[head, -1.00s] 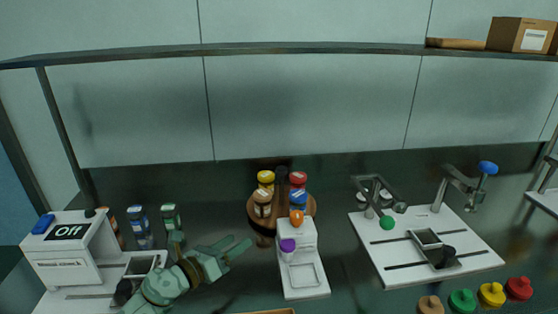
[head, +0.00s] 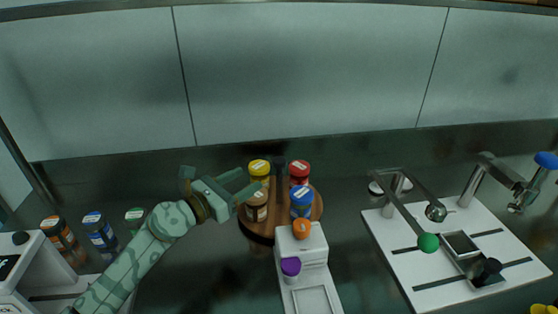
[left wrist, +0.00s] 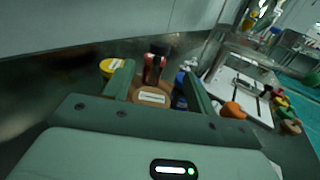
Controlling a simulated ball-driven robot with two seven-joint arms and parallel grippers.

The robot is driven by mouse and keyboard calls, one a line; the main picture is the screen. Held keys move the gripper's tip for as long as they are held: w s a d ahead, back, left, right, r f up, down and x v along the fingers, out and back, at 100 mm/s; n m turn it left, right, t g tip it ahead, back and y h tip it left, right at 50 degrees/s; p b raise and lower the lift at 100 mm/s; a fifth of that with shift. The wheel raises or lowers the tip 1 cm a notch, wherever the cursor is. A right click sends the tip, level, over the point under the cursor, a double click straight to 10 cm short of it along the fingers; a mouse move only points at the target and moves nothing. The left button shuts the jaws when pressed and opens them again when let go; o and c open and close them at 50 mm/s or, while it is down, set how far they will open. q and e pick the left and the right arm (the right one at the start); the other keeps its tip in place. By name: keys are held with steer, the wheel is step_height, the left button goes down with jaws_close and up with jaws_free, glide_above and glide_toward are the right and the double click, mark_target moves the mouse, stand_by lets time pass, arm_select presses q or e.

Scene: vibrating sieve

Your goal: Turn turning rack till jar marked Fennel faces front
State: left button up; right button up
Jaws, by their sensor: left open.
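The turning rack is a round wooden turntable (head: 256,233) in the middle of the head view. It carries a jar with a yellow lid (head: 259,168), one with a red lid (head: 300,170), one with a blue lid (head: 301,197) and one with a brown lid (head: 257,205). Their labels are too small to read, so I cannot tell which is Fennel. My left gripper (head: 247,182) is open at the rack's left side, by the brown-lidded jar. In the left wrist view the brown lid (left wrist: 152,96) shows between the fingers, contact unclear. My right gripper is out of view.
A white device (head: 305,250) with orange and purple knobs stands close in front of the rack. A white board with a metal arm and green ball (head: 428,242) is at right. Several jars, including a blue-lidded one (head: 93,218), stand at left.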

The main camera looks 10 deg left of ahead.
mark_target(274, 164)
arm_select(q)
steer(key=b+x, duration=0.1)
steer(key=x, duration=0.4)
steer(key=b+x, duration=0.2)
steer(key=x, duration=0.4)
steer(key=shift+w+f, duration=0.2)
steer(key=shift+w+d+r, duration=0.1)
steer(key=shift+w+d, duration=0.2)
steer(key=shift+w, duration=0.1)
steer(key=shift+r, duration=0.1)
